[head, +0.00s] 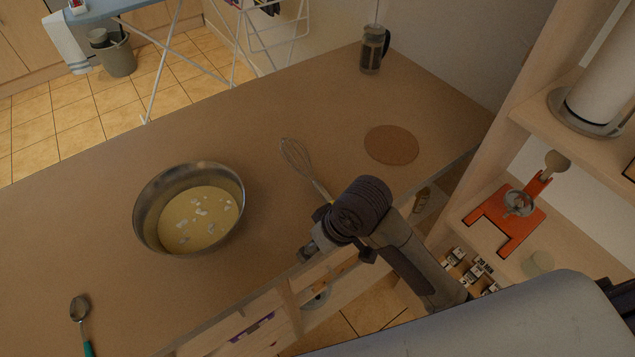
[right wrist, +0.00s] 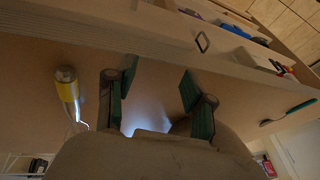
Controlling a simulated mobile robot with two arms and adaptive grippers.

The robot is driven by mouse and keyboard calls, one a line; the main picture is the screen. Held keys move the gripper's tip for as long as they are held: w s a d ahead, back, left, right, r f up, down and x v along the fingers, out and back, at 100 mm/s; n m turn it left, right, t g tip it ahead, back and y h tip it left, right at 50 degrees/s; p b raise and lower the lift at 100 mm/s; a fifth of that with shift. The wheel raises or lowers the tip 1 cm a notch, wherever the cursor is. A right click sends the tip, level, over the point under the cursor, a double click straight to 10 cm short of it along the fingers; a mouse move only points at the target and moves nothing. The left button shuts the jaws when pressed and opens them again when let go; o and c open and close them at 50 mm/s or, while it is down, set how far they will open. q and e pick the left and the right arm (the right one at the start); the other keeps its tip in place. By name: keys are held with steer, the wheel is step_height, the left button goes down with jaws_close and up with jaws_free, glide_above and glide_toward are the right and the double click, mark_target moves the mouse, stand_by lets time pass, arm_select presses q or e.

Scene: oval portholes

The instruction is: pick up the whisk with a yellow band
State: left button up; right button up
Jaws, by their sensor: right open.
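The whisk (head: 296,157) lies on the wooden counter in the head view, its wire loops pointing away to the back left. The rest of its handle is hidden behind my right wrist. In the right wrist view, the whisk's handle with a yellow band (right wrist: 69,92) shows at the left, outside the fingers. My right gripper (right wrist: 156,92) is open, its green-padded fingers apart with nothing held between them. In the head view, my right gripper (head: 309,250) is near the counter's front edge, partly hidden by the wrist. My left gripper is not in view.
A metal bowl (head: 147,199) of yellow batter stands left of the whisk. A round brown mat (head: 391,145) lies to its right, with a French press (head: 373,50) behind. A green-handled spoon (head: 80,309) lies at the front left. Shelves (head: 555,100) rise at the right.

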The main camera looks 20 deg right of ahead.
steer(key=shift+n+g+h, duration=0.3)
steer(key=shift+g+h, duration=0.4)
steer(key=w+r, duration=0.1)
steer(key=w, duration=0.1)
steer(key=w+r, duration=0.2)
steer(key=w, duration=0.1)
steer(key=w+r, duration=0.2)
steer(key=shift+w, duration=0.35)
steer(key=w+d+r+m+g+h, duration=0.1)
steer(key=w+d+r+h, duration=0.1)
steer(key=w+d+r, duration=0.4)
steer(key=p, duration=0.1)
glide_above(327, 195)
steer(key=shift+m, duration=0.3)
steer(key=f, duration=0.7)
steer(key=shift+w+a, duration=0.3)
steer(key=shift+a, duration=0.05)
steer(key=f, duration=0.1)
steer(key=f+p, duration=0.1)
steer(key=f, duration=0.1)
steer(key=f+p, duration=0.1)
steer(key=shift+s+d+f, duration=0.35)
steer(key=shift+s+d, duration=0.05)
steer(key=shift+f, duration=0.25)
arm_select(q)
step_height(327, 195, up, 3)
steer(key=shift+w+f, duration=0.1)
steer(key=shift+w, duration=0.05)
arm_select(e)
jaws_close()
